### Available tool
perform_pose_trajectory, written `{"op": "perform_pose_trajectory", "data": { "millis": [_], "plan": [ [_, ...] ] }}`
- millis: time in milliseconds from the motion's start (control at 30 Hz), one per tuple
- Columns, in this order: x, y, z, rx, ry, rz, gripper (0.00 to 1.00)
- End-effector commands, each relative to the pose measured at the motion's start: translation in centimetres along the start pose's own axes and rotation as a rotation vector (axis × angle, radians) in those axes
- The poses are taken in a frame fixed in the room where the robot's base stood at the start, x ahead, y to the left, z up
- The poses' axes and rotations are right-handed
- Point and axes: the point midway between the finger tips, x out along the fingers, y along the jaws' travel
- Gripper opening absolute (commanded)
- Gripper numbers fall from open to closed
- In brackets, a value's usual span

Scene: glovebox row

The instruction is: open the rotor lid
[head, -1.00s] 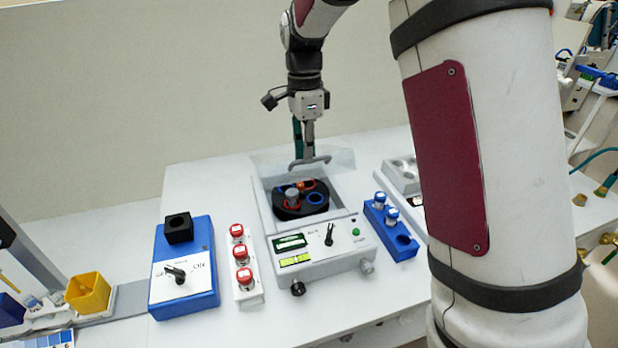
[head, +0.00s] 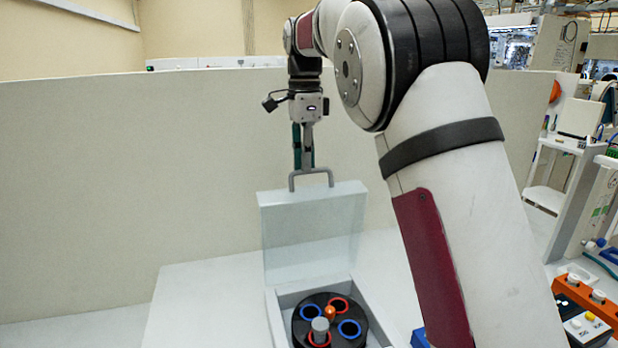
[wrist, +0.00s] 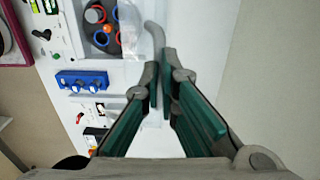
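The rotor lid (head: 313,238) is a translucent panel standing about upright at the back edge of the centrifuge box, with a grey bar handle (head: 325,171) on its upper edge. My gripper (head: 303,167) is at the handle, its fingers closed on the bar. In the wrist view the two green-padded fingers (wrist: 160,75) nearly meet at the curved handle (wrist: 154,34). The black rotor (head: 330,327) lies uncovered in the box, with red and blue rings, an orange centre knob and a grey-capped tube. The lid is seen almost edge-on in the wrist view.
A blue rack (wrist: 82,80) with several tubes stands beside the centrifuge. A pale partition wall (head: 120,180) rises behind the table. An orange rack (head: 585,297) is at the far right. My arm covers much of the head view's right half.

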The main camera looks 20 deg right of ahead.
Motion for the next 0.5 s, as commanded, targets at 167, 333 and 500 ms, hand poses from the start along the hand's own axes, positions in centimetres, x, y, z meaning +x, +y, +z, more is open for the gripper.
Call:
{"op": "perform_pose_trajectory", "data": {
  "millis": [167,333,500],
  "plan": [
    [3.1,-2.6,-0.1,-0.005,0.006,0.057,0.00],
    [3.3,-4.0,-0.1,-0.005,0.004,0.063,0.00],
    [3.3,-4.7,-0.1,-0.004,0.004,0.064,0.00]
  ]
}}
